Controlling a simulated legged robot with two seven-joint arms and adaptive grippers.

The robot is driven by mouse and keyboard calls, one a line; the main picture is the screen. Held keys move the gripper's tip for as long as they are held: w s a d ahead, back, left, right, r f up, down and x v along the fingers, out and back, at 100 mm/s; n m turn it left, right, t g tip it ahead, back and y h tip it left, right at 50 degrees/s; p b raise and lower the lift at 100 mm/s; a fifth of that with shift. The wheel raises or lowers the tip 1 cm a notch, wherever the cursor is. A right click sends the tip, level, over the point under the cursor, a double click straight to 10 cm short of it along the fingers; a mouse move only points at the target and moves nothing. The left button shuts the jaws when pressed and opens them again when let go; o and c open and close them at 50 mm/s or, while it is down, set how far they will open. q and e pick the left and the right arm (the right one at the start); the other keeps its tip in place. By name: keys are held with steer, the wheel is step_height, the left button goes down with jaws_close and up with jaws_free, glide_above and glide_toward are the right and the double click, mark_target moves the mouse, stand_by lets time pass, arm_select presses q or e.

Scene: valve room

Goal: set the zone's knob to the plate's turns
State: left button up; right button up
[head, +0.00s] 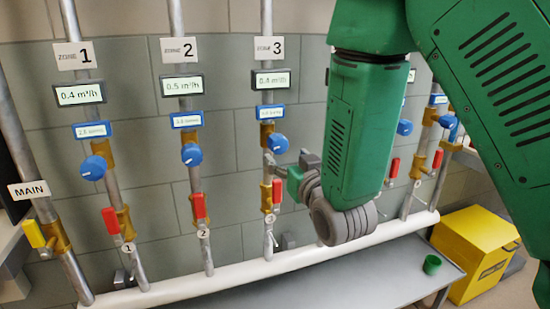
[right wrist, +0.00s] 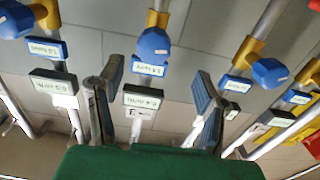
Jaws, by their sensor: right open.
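Three zone pipes show at the left and middle in the head view, with the zone 1 knob (head: 93,168), zone 2 knob (head: 191,154) and zone 3 knob (head: 277,144), all blue. Above each knob is a small blue-framed plate (head: 270,111) whose text is too small to read. My right gripper (head: 291,171) is just below and right of the zone 3 knob, apart from it. In the right wrist view, my open right gripper (right wrist: 155,82) has its fingers spread, and a blue knob (right wrist: 153,48) lies beyond the gap between them, untouched. My left gripper is out of view.
Flow displays (head: 270,79) sit above the plates. Red levers (head: 276,191) are below the knobs, and a yellow lever (head: 34,233) is on the MAIN pipe. A white horizontal pipe (head: 180,288) runs below. A green cup (head: 431,264) and a yellow box (head: 474,251) are at right.

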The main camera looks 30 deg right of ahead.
mark_target(281, 148)
steer(key=x, duration=0.3)
steer(key=d+x, duration=0.1)
steer(key=x, duration=0.4)
steer(key=shift+w+d+f, duration=0.1)
steer(key=shift+d+f, duration=0.1)
steer(key=shift+d, duration=0.15)
steer(key=shift+w+a, duration=0.15)
steer(key=shift+a+r, duration=0.2)
steer(key=shift+a, duration=0.25)
steer(key=shift+d, duration=0.15)
steer(key=c, duration=1.2)
steer(key=shift+o, duration=0.2)
steer(key=shift+d+f, duration=0.1)
steer(key=shift+d, duration=0.1)
